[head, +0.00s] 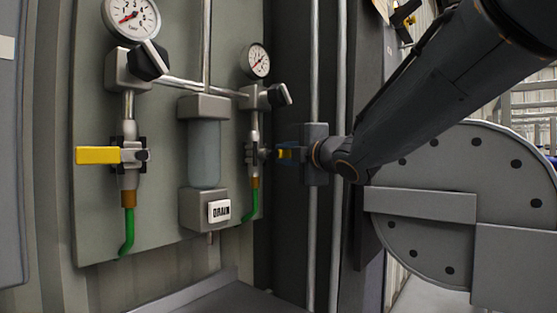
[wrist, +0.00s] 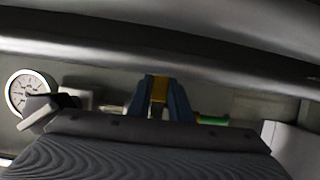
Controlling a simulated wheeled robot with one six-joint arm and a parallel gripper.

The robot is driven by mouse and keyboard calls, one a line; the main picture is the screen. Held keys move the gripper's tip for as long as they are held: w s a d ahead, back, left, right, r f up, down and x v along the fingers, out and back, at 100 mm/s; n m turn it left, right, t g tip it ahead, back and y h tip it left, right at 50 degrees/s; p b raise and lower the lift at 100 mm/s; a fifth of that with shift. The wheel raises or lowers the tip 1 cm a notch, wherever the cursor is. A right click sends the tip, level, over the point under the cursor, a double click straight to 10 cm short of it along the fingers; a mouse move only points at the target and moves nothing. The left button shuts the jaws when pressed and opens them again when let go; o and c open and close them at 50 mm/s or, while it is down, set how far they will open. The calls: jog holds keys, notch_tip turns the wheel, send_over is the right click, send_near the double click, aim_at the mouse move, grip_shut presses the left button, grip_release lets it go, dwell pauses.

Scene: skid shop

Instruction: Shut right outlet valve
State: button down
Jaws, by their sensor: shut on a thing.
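The right outlet valve (head: 252,153) sits on the grey panel, in the pipe between a small gauge and a green hose. Its yellow handle (head: 284,154) shows to the right of the valve body, crosswise to the upright pipe. My gripper (head: 289,153) has its blue fingers closed on this handle. In the wrist view the yellow handle (wrist: 160,88) is between the two blue fingers of my gripper (wrist: 161,95). The fingers partly hide the handle, and the valve body is mostly hidden in the wrist view.
The left outlet valve (head: 128,155) has a yellow handle pointing left. A clear filter bowl (head: 204,153) with a DRAIN label (head: 219,211) stands between the valves. Vertical pipes (head: 315,75) run close by my gripper. A large round grey flange (head: 450,165) is at right.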

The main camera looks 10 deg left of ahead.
jog(key=c, duration=1.6)
grip_release()
jog(key=shift+b+v, duration=0.6)
jog(key=shift+v, duration=3.3)
